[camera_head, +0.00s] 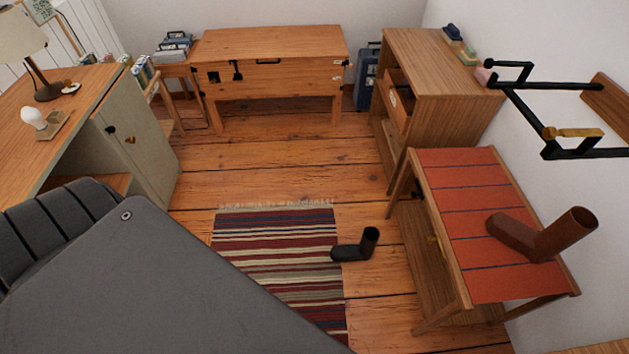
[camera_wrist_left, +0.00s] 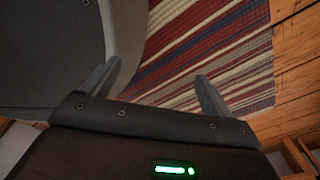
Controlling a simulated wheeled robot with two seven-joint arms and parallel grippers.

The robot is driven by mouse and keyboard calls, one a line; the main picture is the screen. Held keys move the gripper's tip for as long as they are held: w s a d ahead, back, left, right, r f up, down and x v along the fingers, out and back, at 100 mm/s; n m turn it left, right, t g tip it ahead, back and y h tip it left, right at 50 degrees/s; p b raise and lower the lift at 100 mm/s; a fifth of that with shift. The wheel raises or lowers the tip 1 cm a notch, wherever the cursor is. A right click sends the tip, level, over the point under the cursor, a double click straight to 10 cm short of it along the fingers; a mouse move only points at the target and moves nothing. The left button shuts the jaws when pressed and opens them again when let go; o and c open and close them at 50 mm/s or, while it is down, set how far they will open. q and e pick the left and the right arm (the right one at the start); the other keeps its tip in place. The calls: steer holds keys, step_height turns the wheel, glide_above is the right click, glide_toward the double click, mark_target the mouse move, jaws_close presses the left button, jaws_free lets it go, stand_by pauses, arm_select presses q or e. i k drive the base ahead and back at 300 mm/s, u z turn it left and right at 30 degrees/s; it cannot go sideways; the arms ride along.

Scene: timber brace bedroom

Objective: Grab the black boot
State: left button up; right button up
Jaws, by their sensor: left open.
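The boot does not show in the left wrist view. My right gripper is not in view.
The striped rug (camera_head: 275,262) lies on the plank floor. A wooden cabinet (camera_head: 445,75) and chest (camera_head: 268,62) stand behind. A desk (camera_head: 65,125) is at left. Floor between rug and chest is clear.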

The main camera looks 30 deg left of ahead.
mark_target(363, 250)
steer(key=u, duration=1.5)
steer(key=k, duration=1.3)
steer(key=u, duration=1.1)
steer(key=i, duration=1.05)
steer(key=z, duration=0.45)
steer(key=i, duration=1.65)
steer(key=z, duration=1.85)
steer(key=i, duration=0.85)
steer(key=z, duration=0.85)
